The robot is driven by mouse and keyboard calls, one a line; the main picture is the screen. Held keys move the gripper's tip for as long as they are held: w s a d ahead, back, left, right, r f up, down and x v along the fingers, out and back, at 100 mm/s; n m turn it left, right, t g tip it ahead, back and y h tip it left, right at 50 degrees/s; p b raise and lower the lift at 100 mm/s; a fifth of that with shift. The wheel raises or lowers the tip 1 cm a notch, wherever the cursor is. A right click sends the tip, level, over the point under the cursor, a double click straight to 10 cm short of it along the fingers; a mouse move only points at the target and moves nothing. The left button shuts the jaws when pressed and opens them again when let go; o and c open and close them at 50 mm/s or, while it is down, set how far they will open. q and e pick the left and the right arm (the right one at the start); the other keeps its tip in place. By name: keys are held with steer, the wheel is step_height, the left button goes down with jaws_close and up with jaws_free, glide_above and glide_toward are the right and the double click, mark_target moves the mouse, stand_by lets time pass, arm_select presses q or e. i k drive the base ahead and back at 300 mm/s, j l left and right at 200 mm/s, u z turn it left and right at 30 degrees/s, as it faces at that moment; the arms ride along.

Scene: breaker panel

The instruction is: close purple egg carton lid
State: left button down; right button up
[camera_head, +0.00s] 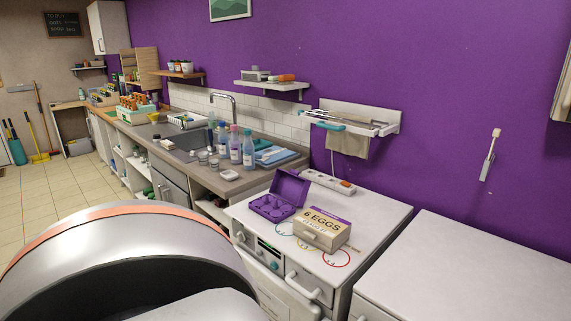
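The purple egg carton (275,205) sits on the white counter top above an oven front. Its purple lid (290,187) stands raised at the back, so the carton is open. Its cups look empty, but they are small in view. A closed beige carton marked "6 EGGS" (322,228) sits just in front and to the right of it, close by. Neither of my grippers is in view. No hand or finger touches the carton or its lid.
A power strip (328,182) lies behind the cartons. Coloured rings (336,258) mark the counter top. Bottles (235,147) stand by the sink at left. A bare white counter (470,275) lies at right. A wall rack (352,120) hangs above. My grey body part fills the lower left.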

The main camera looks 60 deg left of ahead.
mark_target(290, 187)
steer(key=j+u, duration=0.3)
steer(key=j, duration=0.6)
steer(key=j+u, duration=0.3)
steer(key=j, duration=0.6)
steer(key=i+j+u, duration=0.15)
steer(key=j, duration=0.2)
steer(key=i+j+u, duration=0.1)
steer(key=j, duration=0.2)
steer(key=i+j+u, duration=0.15)
steer(key=j+z, duration=0.1)
steer(key=z, duration=0.35)
steer(key=k+z, duration=0.1)
steer(key=z, duration=0.75)
steer(key=k+z, duration=0.15)
steer(key=z, duration=0.7)
steer(key=k+z, duration=0.15)
steer(key=z, duration=0.25)
